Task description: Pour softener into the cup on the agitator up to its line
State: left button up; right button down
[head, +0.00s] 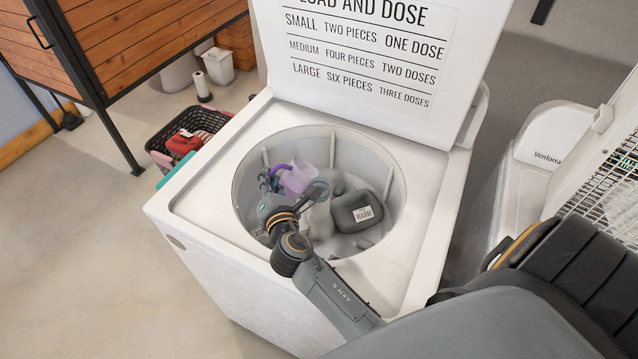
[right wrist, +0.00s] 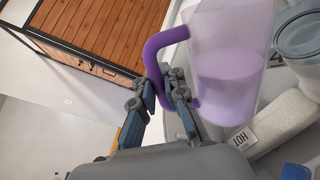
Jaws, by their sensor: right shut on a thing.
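My right gripper (head: 270,177) is shut on the purple handle of a translucent jug (head: 298,178) over the open washer drum. In the right wrist view, the fingers (right wrist: 163,92) close around the handle, and the jug (right wrist: 228,80) holds light purple softener. A clear cup (head: 318,190) is in the drum's middle, just right of and below the jug. The cup also shows in the right wrist view (right wrist: 300,42), partly cut off by the frame. Its fill line and contents cannot be made out. My left gripper is out of view.
The white washer (head: 195,206) stands with its lid (head: 345,98) raised behind the drum. A black basket (head: 203,121) stands left; a white appliance (head: 545,145) stands right.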

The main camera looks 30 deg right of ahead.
jog(key=shift+s+d+r+m+y+p, duration=0.1)
jog(key=shift+d+r+m+y+p, duration=0.2)
jog(key=shift+d+m, duration=0.45)
jog(key=shift+d+r+m+y+p, duration=0.1)
jog(key=shift+d+r+m+p, duration=0.2)
jog(key=shift+m, duration=0.75)
dwell(6.2)
